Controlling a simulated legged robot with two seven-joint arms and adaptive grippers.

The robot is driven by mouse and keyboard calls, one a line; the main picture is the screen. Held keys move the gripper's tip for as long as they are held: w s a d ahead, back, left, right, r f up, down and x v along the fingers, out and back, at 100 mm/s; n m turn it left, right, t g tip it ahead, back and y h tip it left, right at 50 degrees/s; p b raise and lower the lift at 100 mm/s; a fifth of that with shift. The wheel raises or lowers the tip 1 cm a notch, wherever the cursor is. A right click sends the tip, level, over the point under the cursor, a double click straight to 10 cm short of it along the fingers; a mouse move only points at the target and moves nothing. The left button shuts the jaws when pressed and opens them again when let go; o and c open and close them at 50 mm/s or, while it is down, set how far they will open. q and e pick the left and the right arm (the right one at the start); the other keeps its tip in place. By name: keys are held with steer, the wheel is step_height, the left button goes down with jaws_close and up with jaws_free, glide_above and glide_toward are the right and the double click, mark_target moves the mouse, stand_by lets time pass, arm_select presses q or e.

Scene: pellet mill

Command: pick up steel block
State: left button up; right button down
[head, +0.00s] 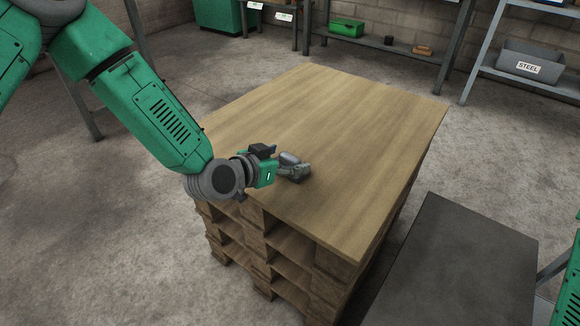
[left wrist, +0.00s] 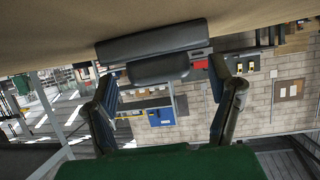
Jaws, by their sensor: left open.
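My left gripper (head: 296,170) is low over the near-left part of the wooden tabletop (head: 340,120), reaching in from the left. In the left wrist view its two fingers (left wrist: 166,78) stand wide apart with nothing clamped between them. A dark grey block-like piece (left wrist: 152,39), which looks like the steel block, lies against the tabletop just beyond the fingertips. In the head view a small grey shape (head: 289,158) shows at the fingers. I cannot tell there where block ends and finger begins. My right gripper is not in view.
The tabletop rests on stacked wooden pallets (head: 285,245) and is otherwise clear. A dark flat surface (head: 460,265) stands at the lower right. Shelves at the back hold a green bin (head: 346,28) and a grey bin labelled STEEL (head: 530,62). Concrete floor lies around.

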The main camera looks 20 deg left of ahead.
mark_target(286, 158)
arm_select(q)
steer(key=c, duration=1.3)
step_height(286, 158, up, 10)
steer(key=p, duration=0.4)
steer(key=o, duration=0.4)
jaws_close()
